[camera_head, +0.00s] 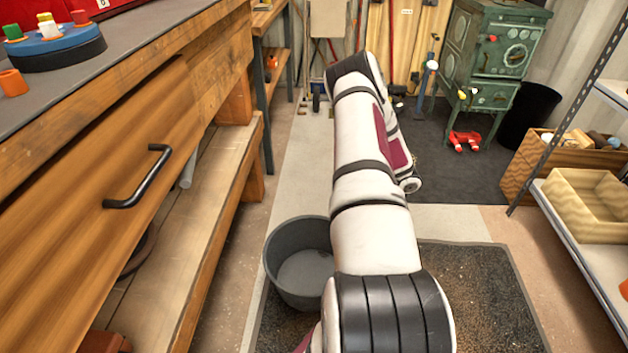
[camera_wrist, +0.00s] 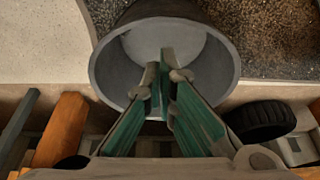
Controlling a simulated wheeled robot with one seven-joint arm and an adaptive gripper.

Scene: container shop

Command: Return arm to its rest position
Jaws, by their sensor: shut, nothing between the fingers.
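My gripper (camera_wrist: 164,75) shows in the wrist view with its two green-sided fingers close together at the tips and nothing between them. It points toward a grey bucket (camera_wrist: 110,70) and overlaps it in that view. In the head view, my white arm stretches forward down the middle of the picture, and my gripper cannot be made out there. The grey bucket also shows in the head view (camera_head: 300,288), standing on the floor to the left of my arm. Its visible inside looks empty.
A wooden workbench with a drawer (camera_head: 120,170) runs along the left. A metal shelf with a wooden box (camera_head: 596,228) stands at the right. A green stove (camera_head: 492,58) and a black bin (camera_head: 526,116) stand at the back. A dark mat (camera_head: 480,290) lies below my arm.

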